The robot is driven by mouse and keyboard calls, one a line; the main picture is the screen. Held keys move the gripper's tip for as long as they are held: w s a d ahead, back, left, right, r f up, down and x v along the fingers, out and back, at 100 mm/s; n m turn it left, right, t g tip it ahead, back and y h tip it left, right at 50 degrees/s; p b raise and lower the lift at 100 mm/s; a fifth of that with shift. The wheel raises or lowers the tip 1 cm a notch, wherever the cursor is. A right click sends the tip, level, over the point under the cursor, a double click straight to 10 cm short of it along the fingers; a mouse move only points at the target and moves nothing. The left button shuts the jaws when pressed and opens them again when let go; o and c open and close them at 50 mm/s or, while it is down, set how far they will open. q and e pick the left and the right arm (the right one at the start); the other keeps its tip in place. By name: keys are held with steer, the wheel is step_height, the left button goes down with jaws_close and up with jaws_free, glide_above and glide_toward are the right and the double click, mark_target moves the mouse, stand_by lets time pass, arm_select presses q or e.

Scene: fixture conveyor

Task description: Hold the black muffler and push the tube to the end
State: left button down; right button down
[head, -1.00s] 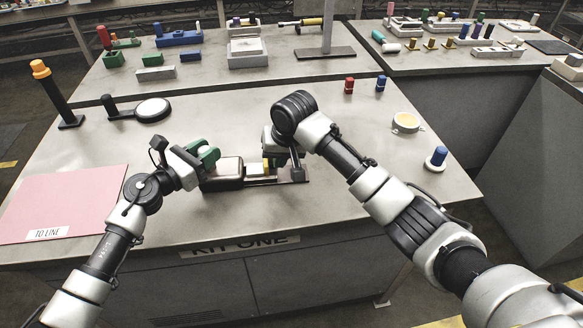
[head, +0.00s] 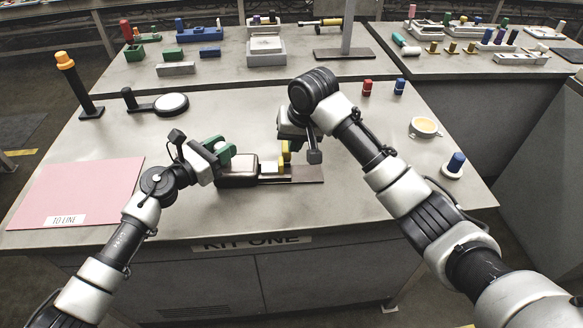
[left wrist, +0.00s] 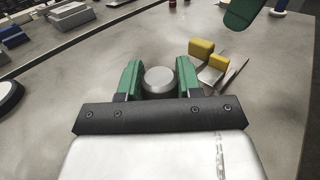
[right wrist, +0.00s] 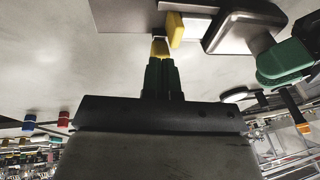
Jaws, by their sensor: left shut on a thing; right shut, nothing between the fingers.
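The black muffler (head: 237,171), a dark box with a pale top, lies on a dark base plate (head: 308,174) near the table's front. My left gripper (head: 224,153) is shut on its left end; in the left wrist view the green fingers hold a round grey end (left wrist: 160,80). Two yellow blocks (right wrist: 175,28) stand right of the muffler, beside a pale metal piece (head: 270,167) that may be the tube; I cannot tell. My right gripper (right wrist: 160,64) is shut and empty, its tips close to the nearer yellow block (right wrist: 160,47). Contact is unclear.
A pink mat (head: 75,192) lies at left. A black post with an orange top (head: 78,85) and a round pad (head: 171,103) stand behind it. Red (head: 367,88) and blue (head: 399,86) pegs and a round dish (head: 425,127) sit at right.

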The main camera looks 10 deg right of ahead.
mark_target(290, 172)
steer(key=shift+s+d+f, duration=0.1)
steer(key=shift+d+f, duration=0.15)
steer(key=shift+f, duration=1.55)
steer(key=shift+d+f, duration=0.2)
steer(key=shift+f, duration=1.55)
steer(key=shift+a, duration=0.15)
steer(key=shift+a, duration=0.55)
steer(key=shift+d, duration=0.1)
